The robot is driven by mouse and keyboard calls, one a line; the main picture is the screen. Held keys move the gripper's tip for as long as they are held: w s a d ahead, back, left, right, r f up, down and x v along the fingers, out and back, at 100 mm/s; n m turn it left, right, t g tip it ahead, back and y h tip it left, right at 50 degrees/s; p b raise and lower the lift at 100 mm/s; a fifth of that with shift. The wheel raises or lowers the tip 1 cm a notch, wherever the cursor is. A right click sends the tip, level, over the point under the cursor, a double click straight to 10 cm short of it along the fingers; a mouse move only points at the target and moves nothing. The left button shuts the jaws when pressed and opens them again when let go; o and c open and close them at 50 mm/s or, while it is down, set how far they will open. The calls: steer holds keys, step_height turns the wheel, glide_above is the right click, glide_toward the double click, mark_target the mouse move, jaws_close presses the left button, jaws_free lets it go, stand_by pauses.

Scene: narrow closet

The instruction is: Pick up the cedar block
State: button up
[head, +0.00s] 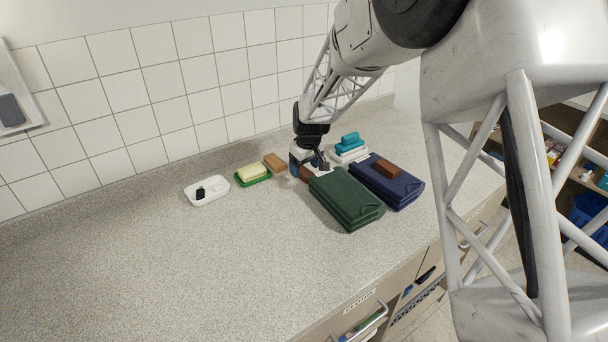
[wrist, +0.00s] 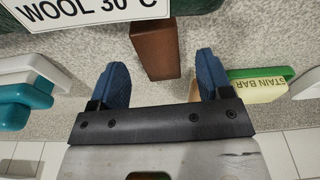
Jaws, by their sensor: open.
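Several brown blocks are in view, and I cannot tell for sure which is the cedar one. A reddish-brown block (wrist: 155,48) lies on the counter between and just ahead of my finger ends in the wrist view. In the head view it shows partly (head: 304,174), beside my gripper (head: 314,166) and the green folded bundle (head: 345,198). A lighter brown block (head: 275,162) lies to the left, near the wall. Another brown block (head: 388,169) rests on the navy folded bundle (head: 405,192). My gripper (wrist: 162,70) is open, with blue fingers apart and nothing held.
A yellow stain bar (head: 253,172) on a green dish also shows in the wrist view (wrist: 258,88). A white dish (head: 207,190) holds a small black item. Teal items (head: 350,140) sit on a white base. A "WOOL 30°C" card (wrist: 85,12) is close. The left counter is clear.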

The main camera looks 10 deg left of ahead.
mark_target(304, 171)
steer(key=shift+w+a+f, duration=0.1)
steer(key=shift+a+f, duration=0.05)
steer(key=shift+f, duration=0.8)
steer(key=c, duration=1)
step_height(304, 171, up, 10)
stand_by(0.6)
